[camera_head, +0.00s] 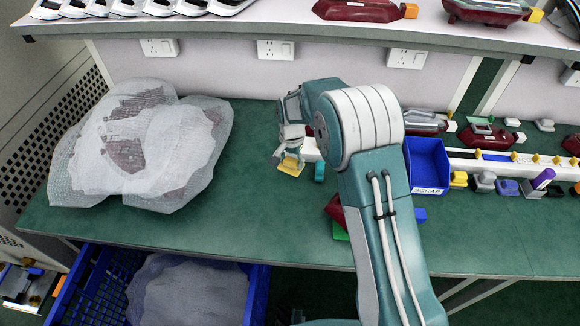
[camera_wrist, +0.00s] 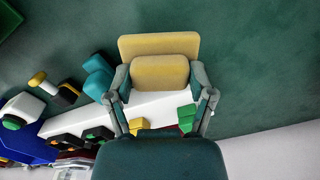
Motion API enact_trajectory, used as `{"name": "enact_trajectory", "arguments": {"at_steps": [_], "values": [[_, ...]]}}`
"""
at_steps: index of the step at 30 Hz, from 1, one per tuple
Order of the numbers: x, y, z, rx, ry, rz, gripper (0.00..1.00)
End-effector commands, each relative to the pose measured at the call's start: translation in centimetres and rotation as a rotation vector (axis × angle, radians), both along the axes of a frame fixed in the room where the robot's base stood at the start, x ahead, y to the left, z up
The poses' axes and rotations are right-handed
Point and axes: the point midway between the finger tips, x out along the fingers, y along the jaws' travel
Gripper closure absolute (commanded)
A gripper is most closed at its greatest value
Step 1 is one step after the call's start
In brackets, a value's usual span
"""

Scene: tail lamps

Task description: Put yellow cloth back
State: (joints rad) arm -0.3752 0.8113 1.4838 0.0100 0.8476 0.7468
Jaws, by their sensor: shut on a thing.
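The yellow cloth (camera_head: 291,168) is in my gripper (camera_head: 289,153), over the green bench top in the head view. In the wrist view the yellow cloth (camera_wrist: 160,72) is a padded block with a flat yellow piece at its far side, between the two fingers of my gripper (camera_wrist: 160,88). My gripper is shut on it. I cannot tell whether the cloth touches the bench. A long white holder (camera_wrist: 120,112) lies just behind and below the cloth in the wrist view. My arm hides part of this holder in the head view.
A teal block (camera_head: 319,172) stands close to the right of the cloth. Wrapped parts (camera_head: 140,145) cover the left bench. A blue crate (camera_head: 258,295) sits below the front edge. A shelf (camera_head: 270,28) runs above the back.

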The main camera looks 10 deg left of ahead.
Motion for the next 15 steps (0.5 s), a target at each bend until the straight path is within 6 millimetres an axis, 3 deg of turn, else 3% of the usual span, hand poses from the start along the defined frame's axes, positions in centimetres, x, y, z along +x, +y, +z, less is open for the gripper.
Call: {"name": "enact_trajectory", "arguments": {"at_steps": [8,12,15], "values": [[1.3,0.5,-1.8,-0.001,0.000,0.000,0.75],[1.2,0.5,-4.1,-0.001,0.002,0.000,0.75],[1.2,0.5,-4.6,0.000,-0.001,0.000,0.75]]}}
